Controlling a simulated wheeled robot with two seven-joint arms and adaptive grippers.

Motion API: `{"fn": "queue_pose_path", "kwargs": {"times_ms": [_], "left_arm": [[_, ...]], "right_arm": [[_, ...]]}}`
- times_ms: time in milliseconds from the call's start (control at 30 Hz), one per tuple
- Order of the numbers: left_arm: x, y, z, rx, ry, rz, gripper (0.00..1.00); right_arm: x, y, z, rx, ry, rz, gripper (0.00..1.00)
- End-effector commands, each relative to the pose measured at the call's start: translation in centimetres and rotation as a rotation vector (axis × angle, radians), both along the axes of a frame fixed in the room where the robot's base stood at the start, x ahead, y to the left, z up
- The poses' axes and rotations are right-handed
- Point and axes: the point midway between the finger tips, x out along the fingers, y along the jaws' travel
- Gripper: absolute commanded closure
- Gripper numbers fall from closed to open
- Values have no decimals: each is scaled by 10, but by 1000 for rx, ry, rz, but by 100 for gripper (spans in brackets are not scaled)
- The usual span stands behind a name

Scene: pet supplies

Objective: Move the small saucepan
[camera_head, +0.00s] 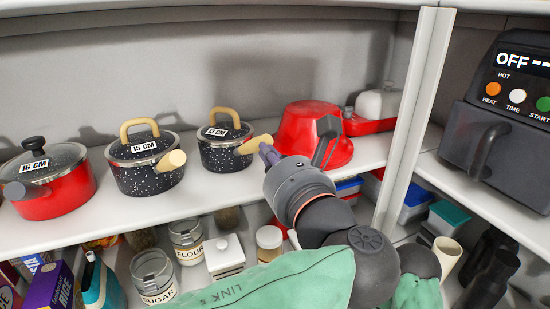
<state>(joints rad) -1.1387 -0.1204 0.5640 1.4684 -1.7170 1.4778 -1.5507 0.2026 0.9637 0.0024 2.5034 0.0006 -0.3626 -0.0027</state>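Three lidded pans stand in a row on the upper white shelf (345,180). The smallest saucepan (222,158) is speckled black, with a glass lid, a label and a cream lid handle. Its cream side handle (255,143) points right. A similar speckled pan marked 15 CM (146,178) stands left of it. A red pan marked 16 CM (55,197) is at the far left. My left gripper (296,143) is open, its fingers spread, just right of the smallest saucepan's handle. One fingertip is close to the handle's end; I cannot tell if they touch. My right gripper is not in view.
A red bowl-shaped vessel (310,118) stands right behind my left gripper. A red butter dish with a pale lid (378,105) is beside the upright divider (408,120). A dark appliance (508,115) is at the right. Jars and boxes fill the lower shelf.

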Motion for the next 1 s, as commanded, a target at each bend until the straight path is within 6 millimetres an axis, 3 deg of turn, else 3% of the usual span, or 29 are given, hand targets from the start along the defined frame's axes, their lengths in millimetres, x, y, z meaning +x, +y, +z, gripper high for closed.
{"fn": "queue_pose_path", "kwargs": {"times_ms": [333,633,1000], "left_arm": [[3,1,1,0,0,2,100],[38,13,1,0,0,3,100],[40,13,0,-1,0,1,100]], "right_arm": [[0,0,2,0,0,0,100],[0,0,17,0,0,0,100],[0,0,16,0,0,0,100]]}}
